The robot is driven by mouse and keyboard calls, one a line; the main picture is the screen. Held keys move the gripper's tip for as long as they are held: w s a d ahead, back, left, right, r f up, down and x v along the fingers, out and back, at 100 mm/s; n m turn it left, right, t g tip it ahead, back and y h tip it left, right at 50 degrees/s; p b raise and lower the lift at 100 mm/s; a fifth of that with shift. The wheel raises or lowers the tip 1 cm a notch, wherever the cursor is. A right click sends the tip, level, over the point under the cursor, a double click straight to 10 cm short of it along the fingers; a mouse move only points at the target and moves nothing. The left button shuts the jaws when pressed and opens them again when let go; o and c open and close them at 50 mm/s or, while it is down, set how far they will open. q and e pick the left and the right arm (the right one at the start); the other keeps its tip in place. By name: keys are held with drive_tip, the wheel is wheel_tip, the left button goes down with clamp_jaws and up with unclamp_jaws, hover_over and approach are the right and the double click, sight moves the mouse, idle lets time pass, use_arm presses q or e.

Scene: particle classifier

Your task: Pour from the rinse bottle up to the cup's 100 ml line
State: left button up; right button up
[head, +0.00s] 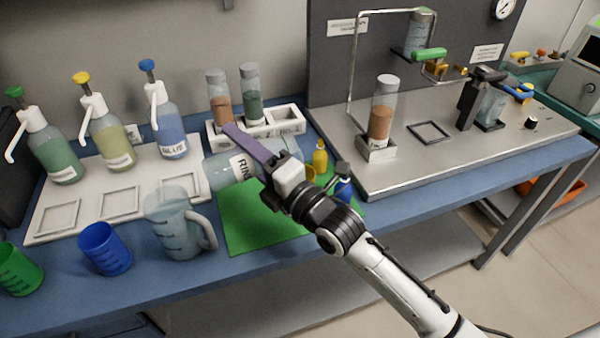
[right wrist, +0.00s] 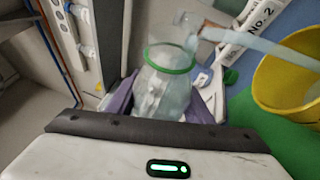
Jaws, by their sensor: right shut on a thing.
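My right gripper (head: 262,160) is shut on the clear rinse bottle (head: 222,172), whose label shows "RIN". The bottle is tipped well over, nearly lying, above the green mat (head: 240,238). In the right wrist view, the bottle (right wrist: 165,90) has a green ring at its neck and sits between the purple fingers (right wrist: 165,105). A yellow cup (right wrist: 275,85) stands close to the right there. A pale translucent strip (right wrist: 265,45) runs from the bottle's neck across the cup's mouth; I cannot tell whether it is spout or liquid. The cup's lines and level are hidden. My left gripper is out of view.
A clear jug (head: 175,225), a blue cup (head: 105,250) and a green cup (head: 18,270) stand at the front left. Pump bottles stand on a white tray (head: 85,205). A vial rack (head: 285,118) is behind.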

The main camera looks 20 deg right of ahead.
drive_tip(key=f+n+g+h+p, duration=0.1)
drive_tip(key=f+n+p, duration=0.1)
drive_tip(key=n, duration=0.1)
drive_tip(key=f+n+g+h+p, duration=0.1)
drive_tip(key=f+n+p, duration=0.1)
drive_tip(key=n, duration=0.2)
drive_tip(key=f+n+g+h+p, duration=0.1)
drive_tip(key=f+n+g+p, duration=0.1)
drive_tip(key=f+n, duration=0.1)
drive_tip(key=shift+w+a+f+n+h, duration=0.1)
drive_tip(key=shift+a+n+h, duration=0.1)
drive_tip(key=shift+n+h, duration=0.1)
drive_tip(key=shift+a+n+h, duration=0.1)
drive_tip(key=shift+n+h, duration=0.4)
drive_tip(key=shift+n, duration=0.1)
drive_tip(key=shift+a+f+n+h, duration=0.1)
drive_tip(key=shift+f+n+h, duration=0.25)
drive_tip(key=shift+n+h, duration=0.25)
